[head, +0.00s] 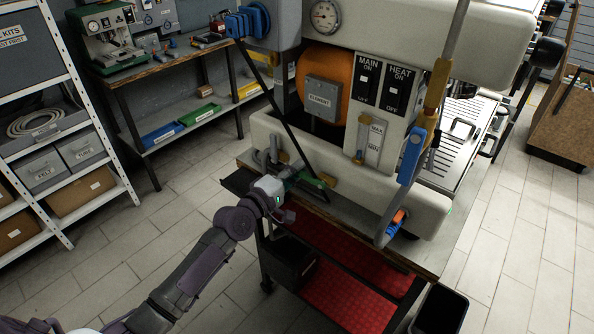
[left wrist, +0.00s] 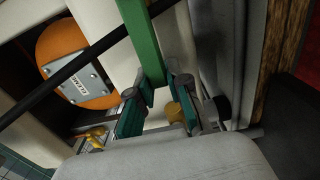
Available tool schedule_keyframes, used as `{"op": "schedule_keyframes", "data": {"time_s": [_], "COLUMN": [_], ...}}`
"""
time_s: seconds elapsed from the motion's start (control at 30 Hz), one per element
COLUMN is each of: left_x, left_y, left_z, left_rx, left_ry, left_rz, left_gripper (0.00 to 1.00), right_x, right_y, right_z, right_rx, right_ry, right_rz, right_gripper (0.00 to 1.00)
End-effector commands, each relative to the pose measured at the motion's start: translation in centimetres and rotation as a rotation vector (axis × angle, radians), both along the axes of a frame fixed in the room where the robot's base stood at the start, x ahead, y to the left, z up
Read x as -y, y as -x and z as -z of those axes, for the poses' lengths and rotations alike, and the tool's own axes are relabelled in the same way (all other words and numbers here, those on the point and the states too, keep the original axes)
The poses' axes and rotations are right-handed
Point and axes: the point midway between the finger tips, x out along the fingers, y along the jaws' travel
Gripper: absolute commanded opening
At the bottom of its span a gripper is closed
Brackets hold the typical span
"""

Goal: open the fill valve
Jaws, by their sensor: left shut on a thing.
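The machine's green lever (head: 313,183), which looks like the fill valve handle, sits low on the front of the cream boiler machine (head: 400,195). My left gripper (head: 288,177) reaches it from the left and is shut on it. In the left wrist view the green lever (left wrist: 143,40) runs down from the top edge to between the teal fingertips of my left gripper (left wrist: 157,92). The lever's lower end is partly hidden by the fingers. A brass fitting (left wrist: 174,112) shows beyond the fingers. My right gripper is not in view.
A black bar (head: 280,110) slants down close to the gripper. A blue-handled pipe (head: 411,155) stands to the right, beside a MAX/MIN gauge (head: 371,140) and switches marked MAIN and HEAT. A shelf rack (head: 85,100) stands left; tiled floor (head: 165,225) is clear between.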

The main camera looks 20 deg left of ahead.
Motion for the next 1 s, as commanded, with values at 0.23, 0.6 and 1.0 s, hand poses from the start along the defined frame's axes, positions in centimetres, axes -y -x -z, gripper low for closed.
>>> {"op": "schedule_keyframes", "data": {"time_s": [0.23, 0.6, 1.0], "left_x": [-0.04, -0.01, -0.01], "left_y": [-0.02, 0.0, 0.06], "left_z": [0.16, 0.21, 0.21], "left_rx": [-0.008, -0.01, -0.009], "left_ry": [0.026, 0.026, 0.023], "left_rz": [-0.001, -0.001, 0.0], "left_gripper": [0.0, 0.25, 0.44], "right_x": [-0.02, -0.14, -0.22], "right_y": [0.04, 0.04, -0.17], "right_z": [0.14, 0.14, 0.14], "right_rx": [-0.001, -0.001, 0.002], "right_ry": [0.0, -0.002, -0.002], "right_rz": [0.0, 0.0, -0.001], "right_gripper": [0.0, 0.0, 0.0]}}
